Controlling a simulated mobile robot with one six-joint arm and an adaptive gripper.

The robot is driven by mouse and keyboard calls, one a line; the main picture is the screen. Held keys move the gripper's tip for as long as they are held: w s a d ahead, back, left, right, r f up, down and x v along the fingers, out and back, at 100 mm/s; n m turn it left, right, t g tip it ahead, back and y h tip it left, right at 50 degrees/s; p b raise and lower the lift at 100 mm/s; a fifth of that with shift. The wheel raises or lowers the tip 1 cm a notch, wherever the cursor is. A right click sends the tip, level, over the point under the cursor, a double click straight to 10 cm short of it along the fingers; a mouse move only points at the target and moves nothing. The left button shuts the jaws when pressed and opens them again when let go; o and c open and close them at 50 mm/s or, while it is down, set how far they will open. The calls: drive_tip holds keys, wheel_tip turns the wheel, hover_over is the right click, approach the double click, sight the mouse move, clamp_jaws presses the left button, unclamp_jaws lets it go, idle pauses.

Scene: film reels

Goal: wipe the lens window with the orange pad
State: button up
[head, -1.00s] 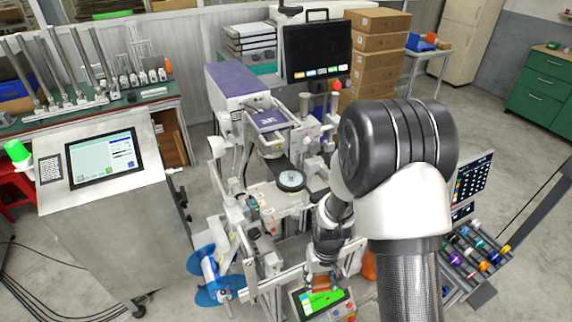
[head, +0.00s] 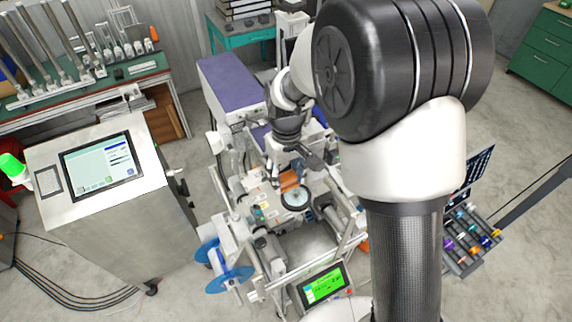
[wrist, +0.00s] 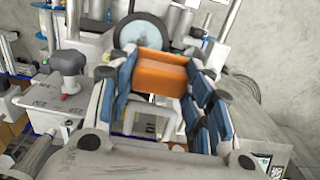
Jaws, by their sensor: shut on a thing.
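My gripper (wrist: 160,88) is shut on the orange pad (wrist: 147,72), which sits between its blue-lined fingers in the wrist view. In the head view the orange pad (head: 290,181) shows below my gripper (head: 289,165), over the middle of the machine and just behind a round dark disc with a pale centre (head: 294,197). A round disc (wrist: 143,33) also shows beyond the pad in the wrist view. I cannot make out the lens window for certain. I cannot tell whether the pad touches anything below it.
A console with a screen (head: 100,162) stands at the left. A blue reel (head: 222,266) sticks out at the machine's front left. A small green display (head: 324,286) is at the front. A rack of coloured rolls (head: 468,238) stands at the right.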

drive_tip(key=shift+f+b, duration=1.9)
drive_tip(key=shift+f, duration=1)
drive_tip(key=shift+f+b, duration=0.7)
drive_tip(key=shift+f, duration=0.3)
drive_tip(key=shift+w+d, duration=0.1)
drive_tip(key=shift+w+d+r, duration=0.1)
drive_tip(key=shift+w+d, duration=0.15)
drive_tip(key=shift+d, duration=0.35)
drive_tip(key=shift+w+d+r, duration=0.1)
drive_tip(key=shift+w+d, duration=0.15)
drive_tip(key=shift+d, duration=0.35)
drive_tip(key=shift+w+d+f, duration=0.1)
drive_tip(key=shift+w+d, duration=0.2)
drive_tip(key=shift+d, duration=0.35)
drive_tip(key=shift+w+d+f, duration=0.1)
drive_tip(key=shift+w+d, duration=0.15)
drive_tip(key=shift+d, duration=0.4)
drive_tip(key=shift+r, duration=0.15)
